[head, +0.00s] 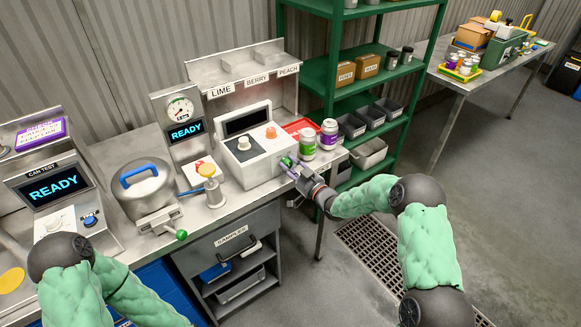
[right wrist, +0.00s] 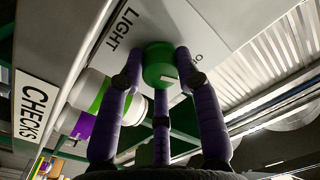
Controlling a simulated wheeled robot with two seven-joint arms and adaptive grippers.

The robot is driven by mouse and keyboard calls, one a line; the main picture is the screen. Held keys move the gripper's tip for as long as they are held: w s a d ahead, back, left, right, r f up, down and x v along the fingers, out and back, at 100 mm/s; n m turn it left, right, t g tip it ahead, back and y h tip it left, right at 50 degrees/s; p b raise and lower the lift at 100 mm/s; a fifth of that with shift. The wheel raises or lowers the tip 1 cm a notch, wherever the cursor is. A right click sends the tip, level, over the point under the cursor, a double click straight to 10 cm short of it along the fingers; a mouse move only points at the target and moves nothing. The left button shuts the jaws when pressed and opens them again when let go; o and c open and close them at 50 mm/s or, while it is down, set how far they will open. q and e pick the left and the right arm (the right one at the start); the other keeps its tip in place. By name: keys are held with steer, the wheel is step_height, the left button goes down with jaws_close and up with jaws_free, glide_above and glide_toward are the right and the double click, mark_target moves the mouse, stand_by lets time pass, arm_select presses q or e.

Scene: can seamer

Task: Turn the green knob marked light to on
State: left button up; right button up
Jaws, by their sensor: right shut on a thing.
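The green knob (right wrist: 158,66) sits on a white panel marked LIGHT (right wrist: 122,28) in the right wrist view. The purple fingers of my right gripper (right wrist: 160,85) are closed around the knob and hold it. A white mark shows on the knob's face. In the head view, my right gripper (head: 296,172) reaches the right side of the white machine (head: 250,145), where a bit of the green knob (head: 286,161) shows past the fingers. My left arm comes in at the lower left; its gripper is out of the picture.
A green-labelled can (head: 307,144) and a purple-labelled can (head: 329,134) stand close to my right gripper on the bench, near a red tray (head: 299,126). A green shelf rack (head: 345,95) stands behind. A CHECKS sign (right wrist: 32,105) shows in the wrist view.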

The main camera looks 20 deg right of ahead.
steer(key=m, duration=0.5)
steer(key=shift+f, duration=0.1)
steer(key=m, duration=0.5)
steer(key=shift+a+t, duration=0.1)
steer(key=shift+t, duration=0.2)
steer(key=shift+m+p, duration=0.3)
steer(key=o, duration=1.2)
steer(key=shift+c, duration=0.2)
steer(key=v, duration=1.2)
